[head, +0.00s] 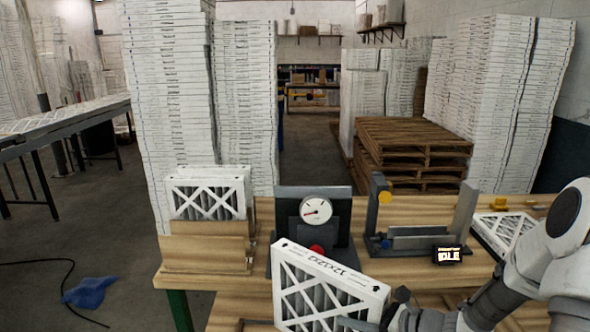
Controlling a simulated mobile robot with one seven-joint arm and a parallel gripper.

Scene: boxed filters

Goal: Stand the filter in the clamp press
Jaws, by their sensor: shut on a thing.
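A white-framed filter (325,291) marked 12x12x2 is held upright and tilted, at the front middle of the head view. My gripper (376,314) is shut on its lower right edge; the fingers show only partly, and the filter's bottom is cut off by the picture edge. Behind and right of the filter stands a grey U-shaped fixture (422,240) with two uprights, a yellow knob and a small IDLE display (448,254); it looks like the clamp press. Its space between the uprights looks empty. The filter is apart from it.
A dark stand with a round gauge (316,209) and red button (317,249) is directly behind the filter. A wooden rack (205,256) holds several filters (207,195) on the left. Another filter (502,233) lies at right beside my arm. Tall stacks and pallets (412,140) stand behind the bench.

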